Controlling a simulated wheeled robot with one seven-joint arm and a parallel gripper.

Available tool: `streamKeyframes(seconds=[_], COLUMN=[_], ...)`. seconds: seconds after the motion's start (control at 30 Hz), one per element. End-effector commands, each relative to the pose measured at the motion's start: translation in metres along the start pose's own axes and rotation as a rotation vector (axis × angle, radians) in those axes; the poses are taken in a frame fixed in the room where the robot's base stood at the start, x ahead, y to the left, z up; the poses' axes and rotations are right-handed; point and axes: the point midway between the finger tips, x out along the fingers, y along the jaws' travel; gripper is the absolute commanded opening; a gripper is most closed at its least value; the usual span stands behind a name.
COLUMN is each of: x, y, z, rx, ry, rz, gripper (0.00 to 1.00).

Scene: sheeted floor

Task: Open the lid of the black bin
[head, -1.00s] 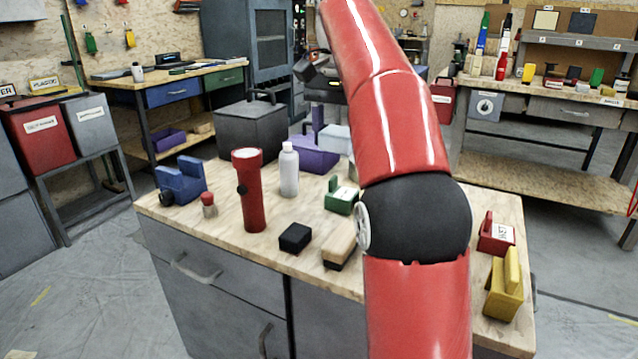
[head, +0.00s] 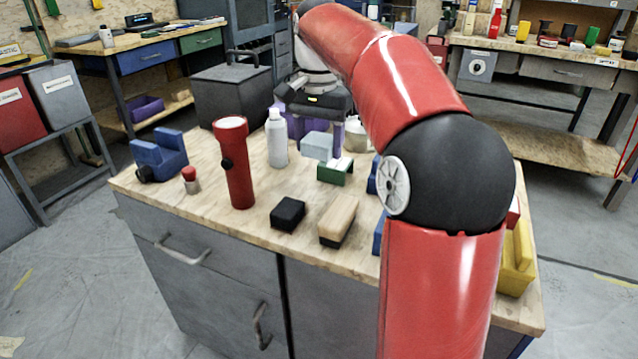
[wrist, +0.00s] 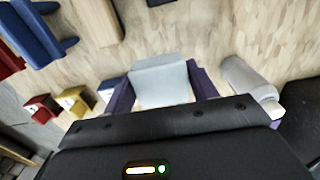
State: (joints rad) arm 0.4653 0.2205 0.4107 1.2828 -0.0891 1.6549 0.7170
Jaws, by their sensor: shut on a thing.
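The black bin (head: 233,100) is a dark box with a flat lid and a raised handle, behind the left part of the workbench in the head view. Its lid looks shut. My gripper (head: 320,140) is over the back of the workbench, to the right of the bin and apart from it. Its purple fingers point down and appear shut on a pale grey block (head: 317,147). The block also shows between the fingers in the wrist view (wrist: 163,78). I cannot tell whether the block touches the bench. The bin is not clearly visible in the wrist view.
On the workbench (head: 130,190) stand a red flashlight (head: 237,170), a white bottle (head: 277,140), a blue vise-like piece (head: 160,155), a small black box (head: 288,213) and a wooden-topped block (head: 338,220). A green piece (head: 335,172) is near the held block. My arm hides the right side.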

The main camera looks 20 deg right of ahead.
Motion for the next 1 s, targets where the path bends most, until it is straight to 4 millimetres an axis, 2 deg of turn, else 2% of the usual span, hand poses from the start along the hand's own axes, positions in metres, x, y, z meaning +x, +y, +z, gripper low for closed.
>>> streamKeyframes(seconds=[0.03,0.13,0.47,0.63,1.0], x=[0.018,0.038,0.067,0.091,0.097], y=[0.002,0.001,0.0,0.001,0.0], z=[0.0,0.001,0.0,0.0,0.0], rx=[0.002,0.001,0.001,0.002,0.001], ry=[-0.003,-0.003,0.0,-0.002,0.0], rz=[0.003,0.002,0.0,0.001,0.0], gripper=[0.33,0.33,0.33,0.33,0.33])
